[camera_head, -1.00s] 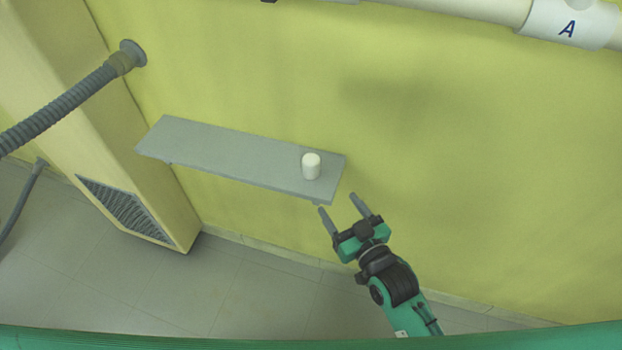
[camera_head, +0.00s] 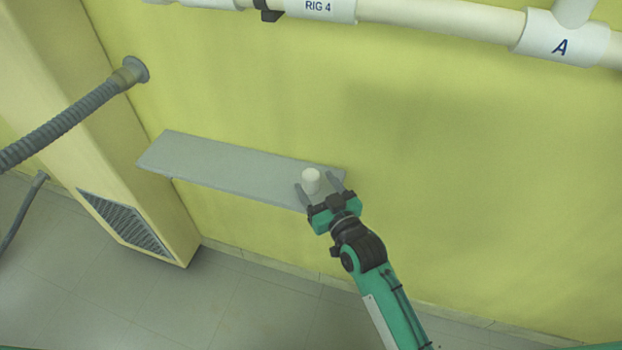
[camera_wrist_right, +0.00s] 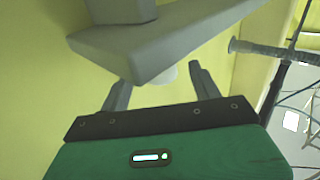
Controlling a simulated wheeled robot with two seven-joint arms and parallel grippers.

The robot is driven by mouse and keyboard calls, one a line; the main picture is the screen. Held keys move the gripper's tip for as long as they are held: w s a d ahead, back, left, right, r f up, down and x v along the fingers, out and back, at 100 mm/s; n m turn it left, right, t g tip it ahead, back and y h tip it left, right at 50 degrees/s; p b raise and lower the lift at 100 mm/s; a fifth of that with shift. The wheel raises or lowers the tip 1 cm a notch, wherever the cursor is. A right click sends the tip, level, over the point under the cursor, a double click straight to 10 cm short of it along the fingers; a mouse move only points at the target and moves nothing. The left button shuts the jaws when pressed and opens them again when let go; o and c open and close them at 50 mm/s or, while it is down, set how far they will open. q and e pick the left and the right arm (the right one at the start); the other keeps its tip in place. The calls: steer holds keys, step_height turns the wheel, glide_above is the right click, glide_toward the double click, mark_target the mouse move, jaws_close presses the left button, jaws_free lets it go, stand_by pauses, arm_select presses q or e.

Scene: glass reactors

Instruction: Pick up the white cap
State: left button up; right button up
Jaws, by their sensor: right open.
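The white cap (camera_head: 311,181) stands upright near the right end of the grey wall shelf (camera_head: 225,172). My right gripper (camera_head: 313,180) is open, with one finger on each side of the cap in the head view. I cannot tell whether either finger touches it. In the right wrist view the two open fingers of the right gripper (camera_wrist_right: 161,84) point toward the shelf (camera_wrist_right: 165,47). My left gripper is not in view.
A yellow wall (camera_head: 450,180) stands behind the shelf. White pipes (camera_head: 440,20) run along the top. A grey corrugated hose (camera_head: 75,113) and a cream column with a vent grille (camera_head: 125,222) are at the left. The shelf's left part is bare.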

mark_target(315, 182)
steer(key=x, duration=0.3)
steer(key=shift+w+a+r, duration=0.1)
steer(key=c, duration=1.1)
steer(key=shift+r, duration=0.15)
